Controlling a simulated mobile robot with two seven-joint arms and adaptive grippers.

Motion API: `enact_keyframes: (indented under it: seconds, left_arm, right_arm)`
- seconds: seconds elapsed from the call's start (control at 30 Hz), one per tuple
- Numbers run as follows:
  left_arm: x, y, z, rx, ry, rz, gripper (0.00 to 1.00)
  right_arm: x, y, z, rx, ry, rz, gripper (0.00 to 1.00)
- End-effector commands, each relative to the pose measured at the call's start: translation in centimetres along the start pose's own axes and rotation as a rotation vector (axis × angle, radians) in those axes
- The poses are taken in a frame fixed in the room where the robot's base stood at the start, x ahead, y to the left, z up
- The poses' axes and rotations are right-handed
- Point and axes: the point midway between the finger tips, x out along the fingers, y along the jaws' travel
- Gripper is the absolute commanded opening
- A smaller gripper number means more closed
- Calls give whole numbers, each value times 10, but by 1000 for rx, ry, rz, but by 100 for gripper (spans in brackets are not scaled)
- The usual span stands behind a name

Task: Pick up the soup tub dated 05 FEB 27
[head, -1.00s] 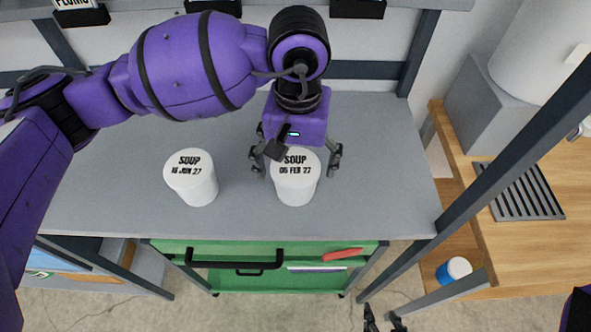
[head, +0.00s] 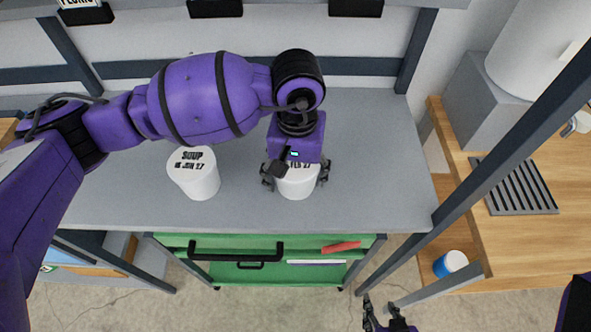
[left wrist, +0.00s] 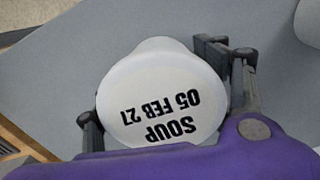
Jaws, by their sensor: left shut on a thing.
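The soup tub dated 05 FEB 27 (head: 297,186) is white and stands on the grey worktop (head: 375,180). In the left wrist view its lid (left wrist: 155,90) reads SOUP 05 FEB 27. My left gripper (head: 296,180) is shut on this tub, one finger on each side, and partly covers its lid in the head view. A second white soup tub, dated 16 JUN 27 (head: 198,180), stands to the left, apart from the gripper. My right gripper (head: 385,318) shows at the bottom edge, low in front of the worktop; I cannot tell whether it is open.
A dark post (head: 450,195) rises at the right, before a wooden counter (head: 525,243) with a grille. A blue-and-white container (head: 451,264) sits lower right. Black bins hang at the back.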

Motion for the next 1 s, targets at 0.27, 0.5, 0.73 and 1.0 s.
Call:
enact_keyframes:
  seconds: [0.27, 0.5, 0.73, 1.0]
  left_arm:
    - [-1, 1, 0, 0, 1, 2, 25]
    - [-3, 1, 0, 0, 2, 2, 25]
    - [-25, 1, -2, 0, 5, 3, 25]
    - [-78, 9, 37, 7, 7, 3, 25]
  right_arm:
    - [0, 0, -2, 0, 4, 0, 40]
    - [0, 0, -2, 0, 4, 0, 40]
    - [-1, 0, 2, 0, -2, 1, 40]
    - [0, 0, 9, -1, -13, 1, 40]
